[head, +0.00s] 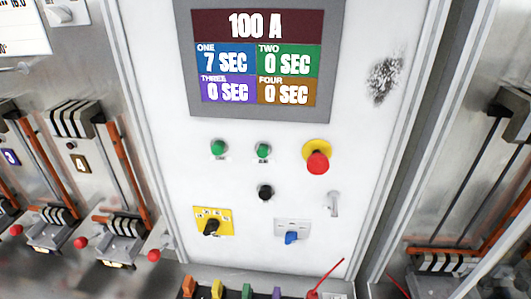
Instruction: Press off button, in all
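A white control panel (180,170) fills the middle of the head view. It carries two green buttons, a left one (218,147) and a right one (263,150), each with a small label too small to read. A black button (265,192) sits below them. A large red mushroom button (317,162) on a yellow disc is at the right. I cannot tell from labels which one is the off button. The display (256,58) reads 100 A, with ONE at 7 SEC and TWO, THREE and FOUR at 0 SEC. Neither of my grippers is in view.
Below the buttons are a black rotary switch (211,227) on a yellow plate, a blue switch (291,238) and a metal handle (333,203). Breaker bays with copper bars (128,165) stand on both sides. Coloured blocks (216,289) and a red lead (328,277) show at the bottom edge.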

